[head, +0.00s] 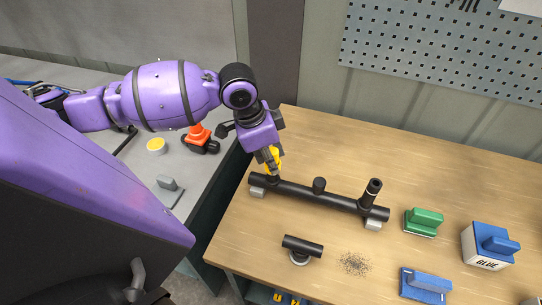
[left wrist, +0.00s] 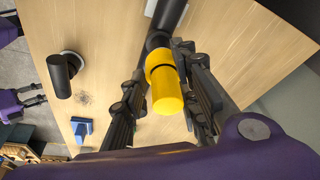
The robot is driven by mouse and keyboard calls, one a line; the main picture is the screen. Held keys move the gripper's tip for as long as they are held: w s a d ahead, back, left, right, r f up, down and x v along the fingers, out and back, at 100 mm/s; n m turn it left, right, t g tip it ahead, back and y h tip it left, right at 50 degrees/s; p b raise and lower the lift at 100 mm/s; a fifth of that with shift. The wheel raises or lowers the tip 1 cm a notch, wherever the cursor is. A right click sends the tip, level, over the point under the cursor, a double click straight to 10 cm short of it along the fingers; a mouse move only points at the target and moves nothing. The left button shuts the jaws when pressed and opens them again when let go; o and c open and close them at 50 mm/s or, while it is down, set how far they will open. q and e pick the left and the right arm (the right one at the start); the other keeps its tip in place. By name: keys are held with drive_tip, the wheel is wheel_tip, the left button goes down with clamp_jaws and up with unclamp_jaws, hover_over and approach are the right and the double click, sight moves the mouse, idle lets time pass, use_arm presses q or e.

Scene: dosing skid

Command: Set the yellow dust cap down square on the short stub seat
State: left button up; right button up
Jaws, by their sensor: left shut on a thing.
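The yellow dust cap (head: 273,158) is between the fingers of my left gripper (head: 267,158), which is shut on it. The cap is at the left end of the black pipe (head: 340,200), over or on the stub there. My fingers partly hide that spot, and I cannot tell if the cap touches the stub. In the left wrist view the yellow cap (left wrist: 165,88) lines up with a black stub (left wrist: 158,42) behind it. A short stub (head: 319,185) stands mid-pipe and a taller one (head: 373,190) at the right. My right gripper (left wrist: 40,96) shows small at the left wrist view's left edge, fingers apart.
The pipe rests on pale blocks (head: 374,224) on the wooden table (head: 430,180). A black T-shaped piece (head: 302,246), dark specks (head: 354,263), a green block (head: 424,222), a blue block (head: 426,285) and a glue box (head: 488,246) lie around it. The table behind the pipe is clear.

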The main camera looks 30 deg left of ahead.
use_arm(q)
drive_tip(key=shift+f, duration=0.3)
drive_tip(key=o, duration=1.1)
drive_tip(key=shift+r, duration=0.1)
drive_tip(key=v, duration=1.2)
drive_tip(key=shift+s, duration=0.1)
